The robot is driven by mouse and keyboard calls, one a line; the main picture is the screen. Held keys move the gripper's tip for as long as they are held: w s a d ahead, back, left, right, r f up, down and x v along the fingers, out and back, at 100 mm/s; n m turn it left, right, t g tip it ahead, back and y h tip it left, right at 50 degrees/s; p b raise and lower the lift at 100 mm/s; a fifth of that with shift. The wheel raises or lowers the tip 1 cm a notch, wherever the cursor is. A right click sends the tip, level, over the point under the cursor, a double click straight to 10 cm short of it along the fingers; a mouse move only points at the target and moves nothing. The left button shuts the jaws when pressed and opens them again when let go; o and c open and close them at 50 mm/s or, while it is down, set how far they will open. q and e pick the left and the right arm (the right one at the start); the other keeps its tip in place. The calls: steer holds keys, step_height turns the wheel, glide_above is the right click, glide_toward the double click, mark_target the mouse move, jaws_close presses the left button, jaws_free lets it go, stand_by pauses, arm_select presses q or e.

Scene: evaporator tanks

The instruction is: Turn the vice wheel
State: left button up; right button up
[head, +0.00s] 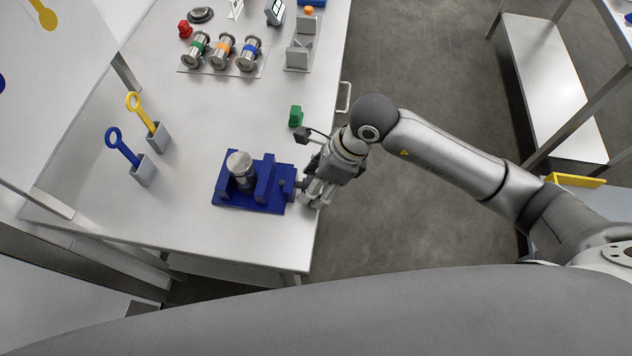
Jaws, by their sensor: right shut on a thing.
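A blue vice (255,195) stands near the front right corner of the white table. A silver cylindrical part (240,166) stands upright in it, between the jaws. The vice wheel is at the right side of the vice and is mostly hidden by my right gripper. My right gripper (312,194) reaches in from the right, points down at the table edge, and is shut on the vice wheel. The exact finger contact is too small to see. My left gripper is not in view.
Blue (122,146) and yellow (140,113) ring-handled tools stand in grey holders at the left. Several banded metal spools (222,51) lie on a plate at the back. A green piece (295,116) stands behind my right gripper. The table middle is clear.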

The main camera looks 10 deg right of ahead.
steer(key=t+b, duration=0.1)
steer(key=b, duration=0.1)
steer(key=t+b, duration=0.1)
steer(key=b, duration=0.1)
steer(key=shift+s+f+n+h, duration=0.15)
steer(key=shift+f+n+h, duration=0.15)
steer(key=shift+h, duration=0.1)
steer(key=shift+r+t+b, duration=0.25)
steer(key=shift+t+b, duration=0.25)
steer(key=shift+b, duration=0.05)
steer(key=o, duration=1)
steer(key=shift+r, duration=0.1)
steer(key=v, duration=0.7)
steer(key=shift+s+r, duration=0.15)
steer(key=shift+r, duration=0.05)
